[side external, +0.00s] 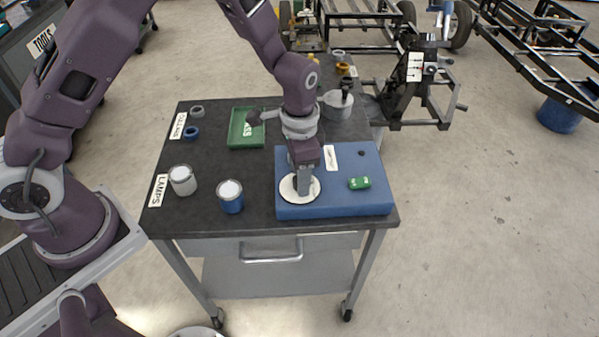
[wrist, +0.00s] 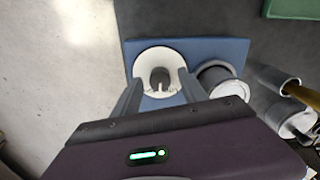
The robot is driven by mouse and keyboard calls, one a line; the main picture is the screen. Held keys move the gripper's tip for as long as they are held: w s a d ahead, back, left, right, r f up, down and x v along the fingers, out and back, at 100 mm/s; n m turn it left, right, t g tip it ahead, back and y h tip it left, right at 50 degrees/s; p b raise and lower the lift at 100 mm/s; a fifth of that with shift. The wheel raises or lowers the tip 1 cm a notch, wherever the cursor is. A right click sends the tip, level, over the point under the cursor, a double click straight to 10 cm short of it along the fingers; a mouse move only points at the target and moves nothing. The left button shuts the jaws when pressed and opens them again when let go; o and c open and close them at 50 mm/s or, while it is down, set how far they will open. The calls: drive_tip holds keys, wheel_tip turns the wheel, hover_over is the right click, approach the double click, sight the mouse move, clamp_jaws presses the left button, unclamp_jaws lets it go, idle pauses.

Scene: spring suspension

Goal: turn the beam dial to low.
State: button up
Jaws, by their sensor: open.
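The beam dial is a round white plate (side external: 288,189) on the left part of a blue box (side external: 335,206). In the wrist view the white plate (wrist: 145,62) has a dark knob (wrist: 160,77) at its middle, with a light pointer mark toward the bottom of the picture. The scale markings are too small to read. My gripper (side external: 304,190) points down over the dial. In the wrist view its two open fingers (wrist: 160,84) stand on either side of the knob, with gaps visible. In the side view my gripper hides the knob.
A green piece (side external: 359,183), a white label (side external: 330,157) and a small dark knob (side external: 361,153) are on the blue box. Two lamp cans, white (side external: 182,181) and blue (side external: 231,198), stand left. A green tray (side external: 239,130) lies behind on the dark bench (side external: 190,217).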

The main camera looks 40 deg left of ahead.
drive_tip(key=shift+c, duration=0.4)
clamp_jaws()
drive_tip(key=shift+n, duration=3)
drive_tip(key=shift+o, duration=0.4)
unclamp_jaws()
